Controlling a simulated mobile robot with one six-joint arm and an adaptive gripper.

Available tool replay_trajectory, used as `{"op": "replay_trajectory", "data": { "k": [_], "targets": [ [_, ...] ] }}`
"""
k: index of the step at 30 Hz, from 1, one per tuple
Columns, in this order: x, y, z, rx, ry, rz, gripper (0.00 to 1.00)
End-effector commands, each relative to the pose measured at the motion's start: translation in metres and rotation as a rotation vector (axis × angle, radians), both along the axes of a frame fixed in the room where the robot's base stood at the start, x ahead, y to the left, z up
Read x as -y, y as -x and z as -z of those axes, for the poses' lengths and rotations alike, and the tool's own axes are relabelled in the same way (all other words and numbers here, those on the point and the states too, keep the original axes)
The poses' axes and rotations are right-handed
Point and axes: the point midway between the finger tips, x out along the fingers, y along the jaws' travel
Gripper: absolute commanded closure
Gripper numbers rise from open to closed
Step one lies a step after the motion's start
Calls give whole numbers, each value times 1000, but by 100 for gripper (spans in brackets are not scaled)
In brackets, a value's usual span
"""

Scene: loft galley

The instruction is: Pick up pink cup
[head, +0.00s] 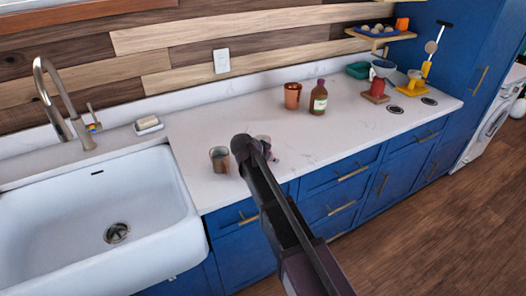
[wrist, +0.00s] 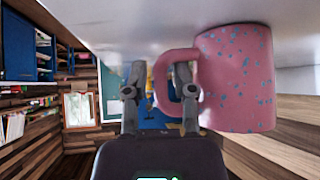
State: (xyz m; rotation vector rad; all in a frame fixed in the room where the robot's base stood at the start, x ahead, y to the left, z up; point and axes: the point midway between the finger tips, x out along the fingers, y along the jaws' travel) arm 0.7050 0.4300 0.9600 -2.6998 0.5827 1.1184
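The pink cup (wrist: 238,80) with blue specks fills the right side of the wrist view. Its handle points left toward my gripper (wrist: 157,80). The fingers are spread apart; the handle's outer curve lies between them, and the right finger overlaps the handle's loop. I cannot tell whether either finger touches it. In the head view my arm reaches over the counter and hides most of the cup, with only a small pinkish patch (head: 263,140) showing beside the arm's end.
A metal cup (head: 220,159) stands just left of my arm's end. A copper cup (head: 292,95) and a brown bottle (head: 319,98) stand behind it to the right. The white sink (head: 90,225) is at left. The counter (head: 345,135) to the right has free room.

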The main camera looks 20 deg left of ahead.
Motion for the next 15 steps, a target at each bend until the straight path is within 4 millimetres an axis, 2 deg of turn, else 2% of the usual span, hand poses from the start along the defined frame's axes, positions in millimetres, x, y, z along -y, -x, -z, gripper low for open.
{"op": "replay_trajectory", "data": {
  "k": [1, 4, 15],
  "targets": [
    [0, 0, 0, 0, 0, 0, 69],
    [0, 0, 0, 0, 0, 0, 99],
    [0, 0, 0, 0, 0, 0, 100]
  ]
}}
